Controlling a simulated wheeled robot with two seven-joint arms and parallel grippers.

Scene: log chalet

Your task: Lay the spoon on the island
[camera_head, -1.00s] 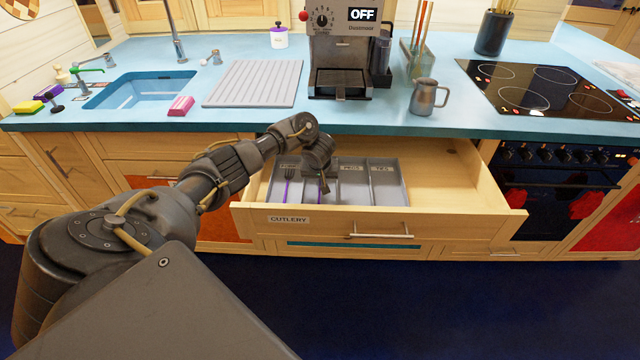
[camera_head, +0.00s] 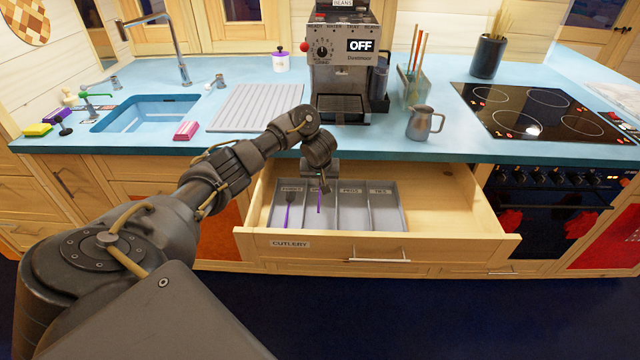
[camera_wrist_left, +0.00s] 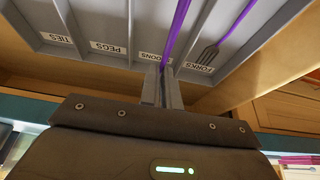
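The purple-handled spoon (camera_head: 319,203) is at the spoons compartment of the grey cutlery tray (camera_head: 405,219) in the open drawer. In the left wrist view its purple handle (camera_wrist_left: 178,25) runs away from between my fingertips. My left gripper (camera_head: 319,188) points down over the far end of that compartment. In the left wrist view its fingers (camera_wrist_left: 162,88) are close together, shut on the spoon; its head end is hidden by them. The spoon seems a little above the tray floor. My right gripper is not in view. I cannot identify the island here.
A purple-handled fork (camera_head: 288,208) lies in the left compartment; the pegs and ties compartments look empty. The drawer (camera_head: 450,232) stands out below the blue counter (camera_head: 330,144). A coffee machine (camera_head: 342,75), metal jug (camera_head: 424,123), sink (camera_head: 145,112) and hob (camera_head: 540,108) are behind.

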